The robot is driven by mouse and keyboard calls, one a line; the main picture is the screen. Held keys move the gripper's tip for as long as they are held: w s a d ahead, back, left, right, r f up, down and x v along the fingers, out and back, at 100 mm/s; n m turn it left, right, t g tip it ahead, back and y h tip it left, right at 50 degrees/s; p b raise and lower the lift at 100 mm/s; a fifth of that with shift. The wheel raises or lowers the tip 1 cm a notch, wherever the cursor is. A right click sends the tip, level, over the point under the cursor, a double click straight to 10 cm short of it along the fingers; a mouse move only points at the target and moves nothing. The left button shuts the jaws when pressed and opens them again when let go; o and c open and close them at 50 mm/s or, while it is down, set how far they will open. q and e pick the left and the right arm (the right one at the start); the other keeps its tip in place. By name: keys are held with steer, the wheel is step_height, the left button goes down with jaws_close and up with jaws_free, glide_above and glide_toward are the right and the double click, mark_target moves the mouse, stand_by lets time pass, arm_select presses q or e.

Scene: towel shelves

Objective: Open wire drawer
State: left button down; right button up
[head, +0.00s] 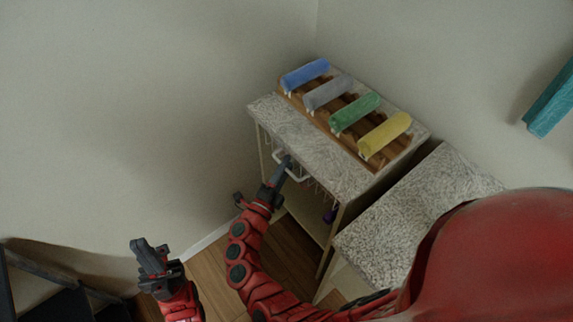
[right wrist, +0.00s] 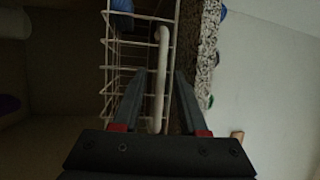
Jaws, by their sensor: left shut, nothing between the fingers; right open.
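The white wire drawer (head: 318,188) hangs under the speckled top of the shelf unit in the head view and looks pushed in. Its white bar handle (head: 301,178) stands out at the front. In the right wrist view the wire grid (right wrist: 114,75) is at centre left, with the handle (right wrist: 162,75) running upright. My right gripper (head: 285,163) is at the handle. In the right wrist view its fingers (right wrist: 160,92) are open, one on each side of the handle. My left gripper (head: 143,247) is shut and empty, far left of the unit.
Blue, grey, green and yellow rolled towels (head: 355,112) lie on a wooden rack on the unit's speckled top (head: 285,122). A second speckled surface (head: 400,215) stands at right. A teal towel (head: 550,103) is at the right edge. Wooden floor (head: 290,250) is clear in front.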

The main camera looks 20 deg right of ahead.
jaws_close()
stand_by(1.3)
